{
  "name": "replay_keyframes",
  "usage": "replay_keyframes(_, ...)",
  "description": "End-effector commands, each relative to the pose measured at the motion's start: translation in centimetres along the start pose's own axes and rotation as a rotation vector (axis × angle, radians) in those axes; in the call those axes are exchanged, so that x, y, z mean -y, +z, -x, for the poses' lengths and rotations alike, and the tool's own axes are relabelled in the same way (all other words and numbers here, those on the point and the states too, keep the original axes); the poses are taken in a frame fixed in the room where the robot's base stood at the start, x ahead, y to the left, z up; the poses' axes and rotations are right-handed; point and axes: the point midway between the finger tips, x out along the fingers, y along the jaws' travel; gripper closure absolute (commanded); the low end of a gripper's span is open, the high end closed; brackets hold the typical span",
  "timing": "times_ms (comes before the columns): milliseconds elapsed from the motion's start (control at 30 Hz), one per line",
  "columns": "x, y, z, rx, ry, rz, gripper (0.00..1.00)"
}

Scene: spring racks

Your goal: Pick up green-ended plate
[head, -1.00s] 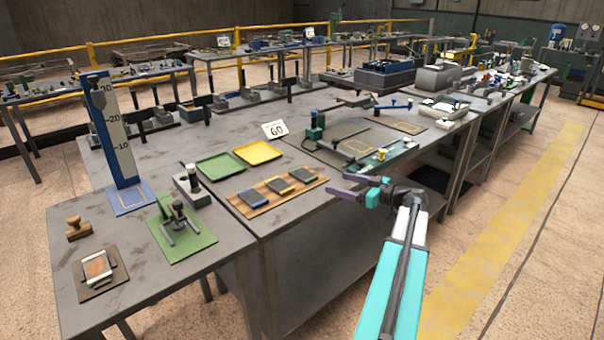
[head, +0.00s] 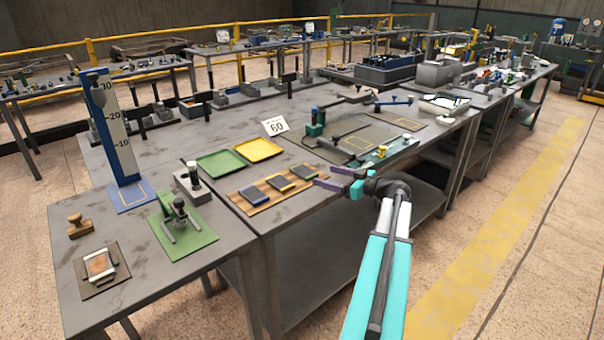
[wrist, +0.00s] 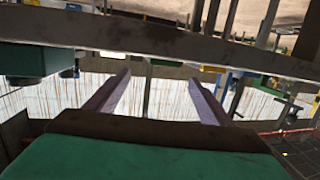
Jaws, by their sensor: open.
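Three small dark plates lie in a row on a wooden board (head: 240,202) near the table's front edge: a left plate (head: 253,194), a middle plate (head: 279,183) and a right plate (head: 304,172). Their coloured ends are too small to tell for certain which one is green. My gripper (head: 323,176), with purple fingers, is just right of the board, beside the right plate, pointing left. In the wrist view its fingers (wrist: 159,78) are spread apart with nothing held between them. No plate can be made out in the wrist view.
A green tray (head: 220,164) and a yellow tray (head: 258,150) lie behind the board. A "60" sign (head: 275,127) stands behind them. A green-based fixture (head: 182,228) is to the left. A dark mat with devices (head: 345,140) lies behind my gripper.

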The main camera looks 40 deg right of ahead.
Motion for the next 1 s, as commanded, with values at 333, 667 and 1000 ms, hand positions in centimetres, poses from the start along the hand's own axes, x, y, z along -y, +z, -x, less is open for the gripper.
replay_keyframes(333,-0.1,0.0,-3.7,0.000,0.001,0.000,0.25)
replay_keyframes(667,0.0,0.1,-3.8,0.000,0.002,0.000,0.25)
replay_keyframes(1000,-0.1,0.1,-6.1,0.000,0.001,-0.002,0.25)
